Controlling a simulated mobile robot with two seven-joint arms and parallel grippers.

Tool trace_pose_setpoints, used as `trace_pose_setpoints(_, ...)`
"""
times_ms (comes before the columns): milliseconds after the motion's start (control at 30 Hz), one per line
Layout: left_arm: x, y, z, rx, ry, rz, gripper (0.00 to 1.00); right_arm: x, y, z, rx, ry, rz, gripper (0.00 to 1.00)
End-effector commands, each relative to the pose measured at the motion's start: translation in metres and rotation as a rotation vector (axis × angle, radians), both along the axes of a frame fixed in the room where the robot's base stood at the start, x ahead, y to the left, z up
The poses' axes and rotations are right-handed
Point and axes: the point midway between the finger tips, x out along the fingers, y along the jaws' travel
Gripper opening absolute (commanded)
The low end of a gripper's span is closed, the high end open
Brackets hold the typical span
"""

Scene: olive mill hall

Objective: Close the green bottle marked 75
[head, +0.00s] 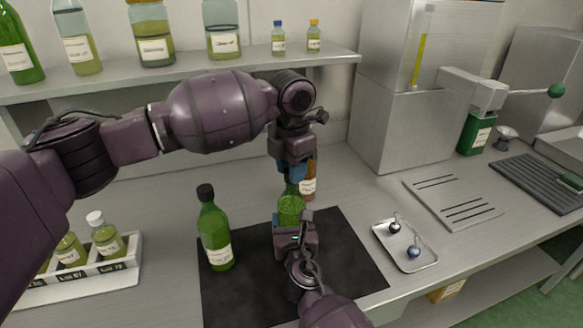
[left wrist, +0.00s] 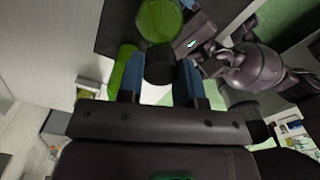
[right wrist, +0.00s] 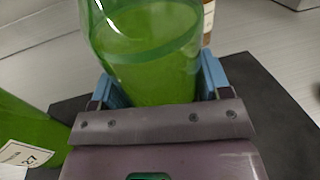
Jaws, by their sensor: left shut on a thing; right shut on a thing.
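A green bottle (head: 291,208) stands upright on the black mat (head: 340,252); it also shows in the right wrist view (right wrist: 150,70). I see no readable number on it. My right gripper (head: 292,228) is shut around its body, one blue finger on each side (right wrist: 158,88). My left gripper (head: 292,175) is directly above the bottle, pointing down, shut on a black cap (left wrist: 160,68). The cap lines up with the bottle top in the left wrist view; I cannot tell whether it touches the neck. The left gripper hides the neck in the head view.
Another green bottle (head: 215,235) with a black cap stands left on the mat. A brown bottle (head: 308,182) stands behind the held one. A metal tray (head: 427,262) with two small knobbed things lies right. A white rack (head: 125,262) of small bottles is at left.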

Motion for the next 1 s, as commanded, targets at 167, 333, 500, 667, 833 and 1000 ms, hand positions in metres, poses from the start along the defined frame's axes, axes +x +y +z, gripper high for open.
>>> trace_pose_setpoints(167,0.001,0.0,0.001,0.0,-0.001,-0.044,0.11,0.0,0.0,0.0,0.0,0.001,-0.001,0.04)
trace_pose_setpoints(333,0.001,0.0,0.001,0.0,-0.001,-0.043,0.11,0.0,-0.001,0.0,0.0,0.001,-0.001,0.04)
trace_pose_setpoints(500,0.001,0.0,0.001,0.0,-0.001,-0.042,0.5,0.0,-0.001,0.0,0.0,0.001,-0.001,0.04)
trace_pose_setpoints(667,0.0,0.0,0.001,0.0,-0.001,-0.042,0.58,0.0,0.0,0.0,0.0,0.001,-0.001,0.04)
trace_pose_setpoints(833,0.0,0.0,0.001,0.0,-0.001,-0.042,0.58,0.0,0.0,0.0,0.0,0.001,-0.001,0.04)
trace_pose_setpoints(1000,0.001,0.0,0.011,-0.001,-0.002,-0.042,0.58,0.0,0.0,0.0,0.0,0.001,-0.001,0.04)
